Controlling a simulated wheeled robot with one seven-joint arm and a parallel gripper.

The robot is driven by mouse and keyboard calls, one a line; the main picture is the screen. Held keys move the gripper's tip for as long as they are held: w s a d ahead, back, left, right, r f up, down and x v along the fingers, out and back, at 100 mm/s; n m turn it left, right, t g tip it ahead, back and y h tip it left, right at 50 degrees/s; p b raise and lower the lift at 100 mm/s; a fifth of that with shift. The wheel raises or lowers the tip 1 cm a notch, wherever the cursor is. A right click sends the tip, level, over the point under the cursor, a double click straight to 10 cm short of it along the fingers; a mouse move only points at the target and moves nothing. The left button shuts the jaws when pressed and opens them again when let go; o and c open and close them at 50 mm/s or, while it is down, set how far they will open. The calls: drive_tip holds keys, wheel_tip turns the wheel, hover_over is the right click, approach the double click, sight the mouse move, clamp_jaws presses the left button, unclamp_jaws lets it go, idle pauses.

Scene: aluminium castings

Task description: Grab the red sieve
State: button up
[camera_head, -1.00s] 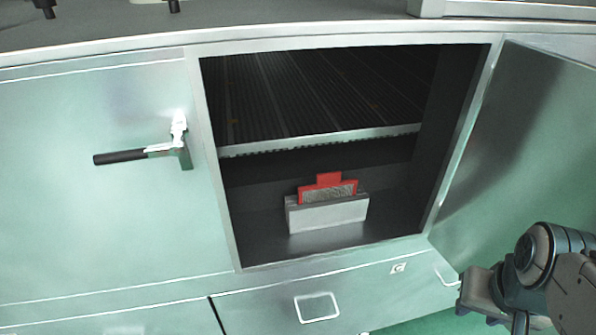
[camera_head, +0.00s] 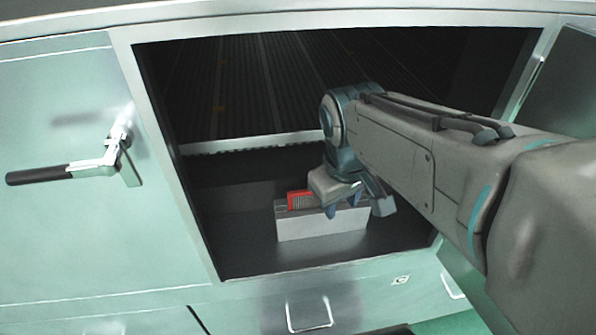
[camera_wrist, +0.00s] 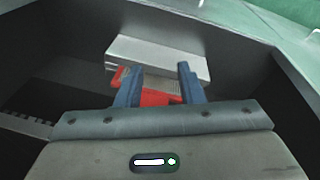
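The red sieve (camera_head: 298,200) stands upright in a grey holder block (camera_head: 322,222) on the cabinet floor. In the head view my gripper (camera_head: 345,208) is over the holder and hides most of the sieve. In the wrist view the sieve's red edge (camera_wrist: 160,98) shows between and behind the two blue fingers, with the pale holder (camera_wrist: 160,58) beyond. My gripper (camera_wrist: 158,80) has its fingers apart, with a gap between them. I cannot tell if either finger touches the sieve.
The cabinet opening has a metal frame (camera_head: 160,150) around it. A ribbed shelf with a bright front edge (camera_head: 250,143) lies above and behind the holder. The open door (camera_head: 570,90) is at the right, and a closed door with a black handle (camera_head: 40,175) at the left.

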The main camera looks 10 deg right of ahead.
drive_tip(key=w+a+r+n+g+h+b, duration=0.1)
drive_tip(key=w+a+r+n+h+b, duration=0.15)
drive_tip(key=w+n, duration=0.35)
drive_tip(key=w+a+r+n+g+h+b, duration=0.1)
drive_tip(key=w+a+n+b, duration=0.2)
drive_tip(key=n, duration=0.4)
drive_tip(key=n+b, duration=0.1)
hover_over(301, 199)
drive_tip(key=d, duration=0.3)
wheel_tip(301, 199, down, 6)
drive_tip(key=shift+r, duration=0.1)
drive_tip(key=x, duration=0.3)
drive_tip(key=b+x, duration=0.1)
drive_tip(key=x, duration=0.2)
drive_tip(key=shift+w+f, duration=0.25)
drive_tip(key=shift+f, duration=0.05)
clamp_jaws()
